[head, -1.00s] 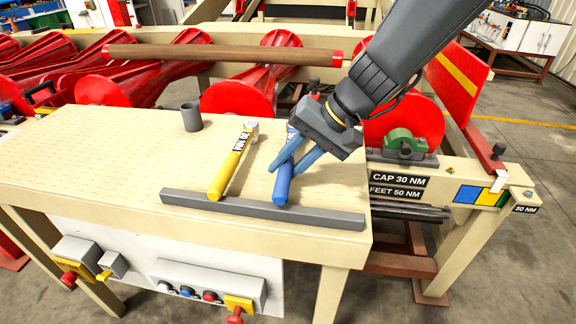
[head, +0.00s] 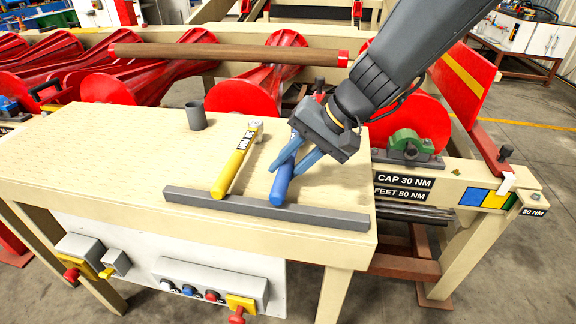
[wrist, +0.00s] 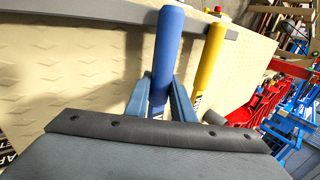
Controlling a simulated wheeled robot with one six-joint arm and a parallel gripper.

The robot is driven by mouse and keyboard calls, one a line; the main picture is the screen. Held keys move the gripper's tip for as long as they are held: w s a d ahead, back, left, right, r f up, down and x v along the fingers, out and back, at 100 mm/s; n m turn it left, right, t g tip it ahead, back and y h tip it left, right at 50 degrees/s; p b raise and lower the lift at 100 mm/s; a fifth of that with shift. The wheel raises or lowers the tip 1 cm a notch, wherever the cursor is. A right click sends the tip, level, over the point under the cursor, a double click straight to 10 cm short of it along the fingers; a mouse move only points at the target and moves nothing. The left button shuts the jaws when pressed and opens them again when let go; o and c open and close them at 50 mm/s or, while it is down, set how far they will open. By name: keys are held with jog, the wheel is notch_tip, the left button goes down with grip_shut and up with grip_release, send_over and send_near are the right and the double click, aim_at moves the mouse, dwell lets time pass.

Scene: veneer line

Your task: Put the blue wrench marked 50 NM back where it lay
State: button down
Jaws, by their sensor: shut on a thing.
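The blue wrench (head: 282,184) lies on the tan bench top, to the right of the yellow wrench (head: 233,172), with its handle end by the grey front rail. My gripper (head: 296,162) is over it, with blue fingers on both sides of its shaft. In the wrist view the blue handle (wrist: 166,50) stands out between the fingers (wrist: 160,97), and they are shut on it. The yellow wrench (wrist: 209,55) is beside it there.
A grey rail (head: 265,207) runs along the bench's front edge. A grey cup (head: 196,116) stands behind the yellow wrench. A green bearing block (head: 405,143) and a beam labelled CAP 30 NM and FEET 50 NM (head: 403,182) are at right. The bench's left side is clear.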

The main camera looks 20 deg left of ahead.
jog(key=shift+f+b, duration=0.35)
jog(key=shift+f, duration=0.05)
jog(key=c, duration=1.4)
grip_release()
jog(key=shift+c, duration=0.2)
jog(key=shift+r+p, duration=2.95)
jog(key=shift+r, duration=1.1)
